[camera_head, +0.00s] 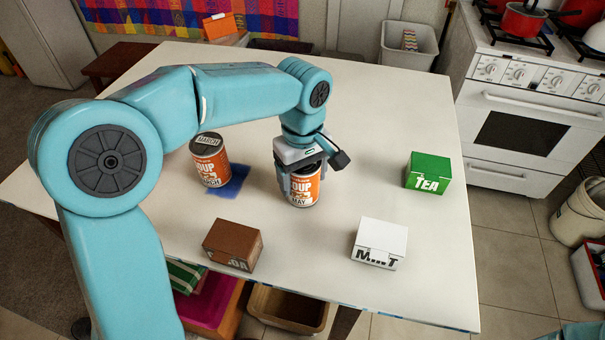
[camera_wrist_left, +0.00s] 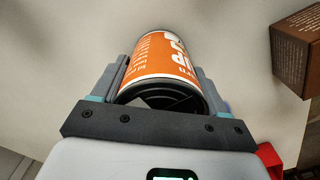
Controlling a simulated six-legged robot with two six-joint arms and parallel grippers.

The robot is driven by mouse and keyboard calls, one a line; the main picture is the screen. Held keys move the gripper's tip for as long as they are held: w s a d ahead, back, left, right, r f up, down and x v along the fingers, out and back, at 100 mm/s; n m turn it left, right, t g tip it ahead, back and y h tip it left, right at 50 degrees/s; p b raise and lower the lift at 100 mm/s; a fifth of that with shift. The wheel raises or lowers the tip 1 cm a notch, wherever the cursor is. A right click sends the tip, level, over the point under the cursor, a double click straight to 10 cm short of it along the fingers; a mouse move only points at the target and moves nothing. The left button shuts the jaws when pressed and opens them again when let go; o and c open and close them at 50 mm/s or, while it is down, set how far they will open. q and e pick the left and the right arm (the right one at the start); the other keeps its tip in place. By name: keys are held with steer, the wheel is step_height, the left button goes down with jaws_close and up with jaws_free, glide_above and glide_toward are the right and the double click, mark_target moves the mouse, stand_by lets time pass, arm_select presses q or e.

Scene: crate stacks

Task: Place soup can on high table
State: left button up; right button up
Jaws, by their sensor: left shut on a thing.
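My left gripper (camera_head: 301,166) is shut on an orange and white soup can (camera_head: 304,189) labelled MAY, upright at the middle of the white table (camera_head: 390,110). I cannot tell whether the can touches the tabletop. In the left wrist view the can (camera_wrist_left: 165,60) sits between the two fingers of my left gripper (camera_wrist_left: 164,75). A second soup can (camera_head: 211,168), labelled MARCH, stands to the left on a blue patch (camera_head: 236,182) of the table. My right gripper is not in view.
A brown box (camera_head: 232,245) and a white MINT box (camera_head: 380,243) stand near the table's front edge. A green TEA box (camera_head: 428,173) is at the right. The brown box also shows in the left wrist view (camera_wrist_left: 300,50). The back of the table is clear. A stove (camera_head: 525,110) stands right.

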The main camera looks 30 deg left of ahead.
arm_select(q)
steer(key=o, duration=1.4)
steer(key=shift+f, duration=0.1)
steer(key=shift+r, duration=0.35)
step_height(320, 180, up, 11)
steer(key=shift+p, duration=0.9)
steer(key=shift+r, duration=0.35)
steer(key=shift+f, duration=0.1)
